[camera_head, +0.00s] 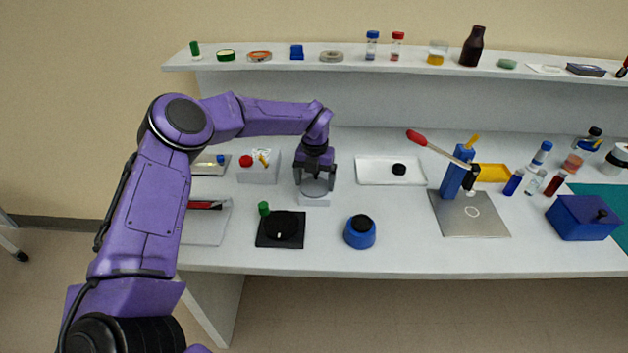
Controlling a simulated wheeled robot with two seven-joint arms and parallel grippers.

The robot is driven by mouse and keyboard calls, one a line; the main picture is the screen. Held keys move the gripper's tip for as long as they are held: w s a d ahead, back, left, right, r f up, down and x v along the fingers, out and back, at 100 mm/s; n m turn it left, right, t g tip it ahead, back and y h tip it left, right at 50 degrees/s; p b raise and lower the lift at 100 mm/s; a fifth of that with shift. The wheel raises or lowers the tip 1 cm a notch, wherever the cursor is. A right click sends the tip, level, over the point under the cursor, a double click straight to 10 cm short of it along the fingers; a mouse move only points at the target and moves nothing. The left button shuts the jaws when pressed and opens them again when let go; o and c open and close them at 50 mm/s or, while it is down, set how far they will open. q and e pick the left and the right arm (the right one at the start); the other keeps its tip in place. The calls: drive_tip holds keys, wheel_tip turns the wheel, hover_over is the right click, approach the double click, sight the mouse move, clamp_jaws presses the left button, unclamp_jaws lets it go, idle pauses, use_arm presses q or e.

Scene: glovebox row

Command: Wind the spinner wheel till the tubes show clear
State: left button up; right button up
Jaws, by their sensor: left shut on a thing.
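My left gripper (315,187) points straight down over the left middle of the bench, shut on a pale grey round piece (317,187) that sits on a small white block (314,200). The fingers hide part of this piece, and I cannot tell whether it is the spinner wheel. A black square base with a dark round disc (282,227) lies in front and to the left of it, with a small green knob or cap (264,208) at its back left corner. I cannot make out any tubes in a spinner. My right gripper is not in view.
A blue round pot (360,233) stands near the front edge. A white tray (375,178) lies behind it. A blue post with a red-handled lever (436,147) stands on a metal plate (470,222) to the right. A blue box (580,220) and several vials stand farther right.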

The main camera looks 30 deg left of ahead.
sight(315, 185)
use_arm(q)
drive_tip(key=m, duration=0.5)
drive_tip(key=shift+m, duration=0.3)
idle(0.4)
drive_tip(key=o, duration=0.8)
drive_tip(key=shift+w, duration=0.1)
drive_tip(key=shift+c, duration=0.2)
drive_tip(key=shift+r, duration=0.1)
drive_tip(key=shift+r, duration=0.35)
wheel_tip(315, 185, up, 10)
drive_tip(key=b, duration=0.2)
drive_tip(key=shift+f, duration=0.15)
